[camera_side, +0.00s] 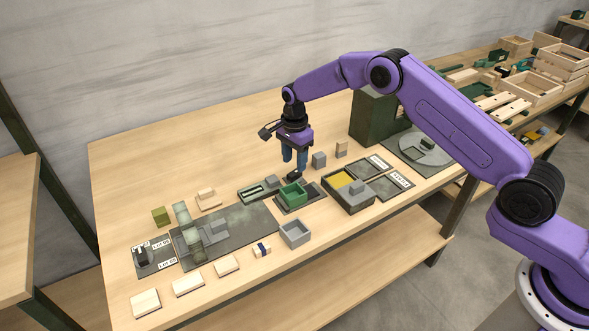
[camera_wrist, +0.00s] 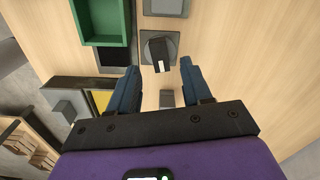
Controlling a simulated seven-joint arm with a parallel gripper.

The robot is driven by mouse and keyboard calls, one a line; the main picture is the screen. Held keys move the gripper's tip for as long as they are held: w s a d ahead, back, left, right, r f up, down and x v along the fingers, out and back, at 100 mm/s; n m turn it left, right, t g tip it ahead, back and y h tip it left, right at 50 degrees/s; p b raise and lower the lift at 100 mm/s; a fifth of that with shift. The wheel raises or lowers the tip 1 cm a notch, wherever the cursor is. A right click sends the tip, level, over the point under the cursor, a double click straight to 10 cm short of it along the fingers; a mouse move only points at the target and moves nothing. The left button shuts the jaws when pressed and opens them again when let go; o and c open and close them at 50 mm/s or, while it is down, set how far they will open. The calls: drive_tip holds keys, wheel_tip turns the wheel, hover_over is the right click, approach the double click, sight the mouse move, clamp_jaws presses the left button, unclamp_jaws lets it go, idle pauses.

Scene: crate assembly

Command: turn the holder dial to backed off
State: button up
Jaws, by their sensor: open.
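The holder dial (camera_wrist: 158,56) is a black knob with a white mark on a round grey base and square plate. In the wrist view it lies just beyond and between my fingertips, and the white mark faces my gripper. In the side view the dial (camera_side: 294,177) shows as a small black shape behind the green crate (camera_side: 292,196). My gripper (camera_side: 294,164) points down above the dial, its blue fingers apart and empty. In the wrist view the open gripper (camera_wrist: 160,74) shows a finger on each side. The green crate (camera_wrist: 102,40) sits beside the dial on a dark holder (camera_side: 312,203).
A grey open box (camera_side: 295,233) stands in front of the holder. Small grey (camera_side: 319,160) and wooden (camera_side: 341,148) blocks stand behind it. A dark tray (camera_side: 345,200) with a yellow part is on the right. Another black knob (camera_side: 141,254) with labels is at far left.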

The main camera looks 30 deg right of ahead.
sight(295, 173)
drive_tip(key=shift+f, duration=2.1)
clamp_jaws()
drive_tip(key=shift+n, duration=0.4)
drive_tip(key=n, duration=1)
drive_tip(key=shift+n, duration=1.8)
